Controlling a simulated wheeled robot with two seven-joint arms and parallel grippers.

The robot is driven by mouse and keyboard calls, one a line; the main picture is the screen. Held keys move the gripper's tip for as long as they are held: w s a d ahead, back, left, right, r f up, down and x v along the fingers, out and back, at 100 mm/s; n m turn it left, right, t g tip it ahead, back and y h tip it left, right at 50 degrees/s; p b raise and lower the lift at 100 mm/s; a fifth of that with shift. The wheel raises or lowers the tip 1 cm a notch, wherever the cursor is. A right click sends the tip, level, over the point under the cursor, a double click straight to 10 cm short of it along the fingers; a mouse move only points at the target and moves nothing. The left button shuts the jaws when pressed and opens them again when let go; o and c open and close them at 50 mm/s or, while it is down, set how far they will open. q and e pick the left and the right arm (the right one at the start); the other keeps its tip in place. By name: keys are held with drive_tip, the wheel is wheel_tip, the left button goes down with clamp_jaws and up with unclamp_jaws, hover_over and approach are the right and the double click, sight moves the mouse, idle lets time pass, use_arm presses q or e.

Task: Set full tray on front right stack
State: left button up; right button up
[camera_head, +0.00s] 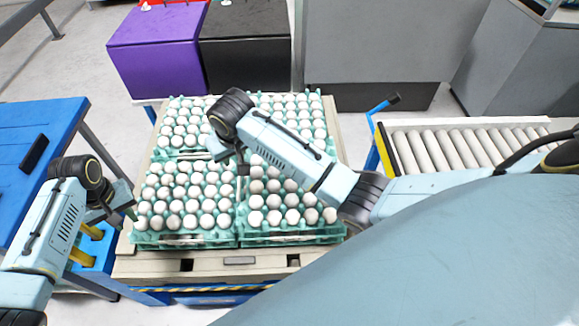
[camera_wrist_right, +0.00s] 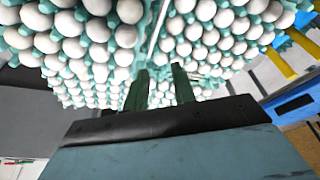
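Green trays full of white eggs stand in four stacks on a pallet. The front right stack (camera_head: 290,233) is partly covered by my right arm. The front left stack (camera_head: 185,240) stands beside it, and the back left stack (camera_head: 175,152) and back right stack (camera_head: 318,95) are behind. My right gripper (camera_head: 241,170) points down over the seam between the front stacks. In the right wrist view its two fingers (camera_wrist_right: 160,90) are apart, with eggs beyond them and nothing clearly held. My left gripper (camera_head: 125,208) is at the left side of the front left stack; its fingertips are unclear.
The pallet (camera_head: 200,265) has a bare front edge. A roller conveyor (camera_head: 460,150) is on the right, a blue table (camera_head: 35,130) on the left. Purple (camera_head: 155,50) and black (camera_head: 245,55) boxes stand behind the stacks, beside a grey cabinet (camera_head: 380,45).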

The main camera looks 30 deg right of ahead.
drive_tip(key=v, duration=0.6)
drive_tip(key=shift+d, duration=0.25)
drive_tip(key=shift+s, duration=0.1)
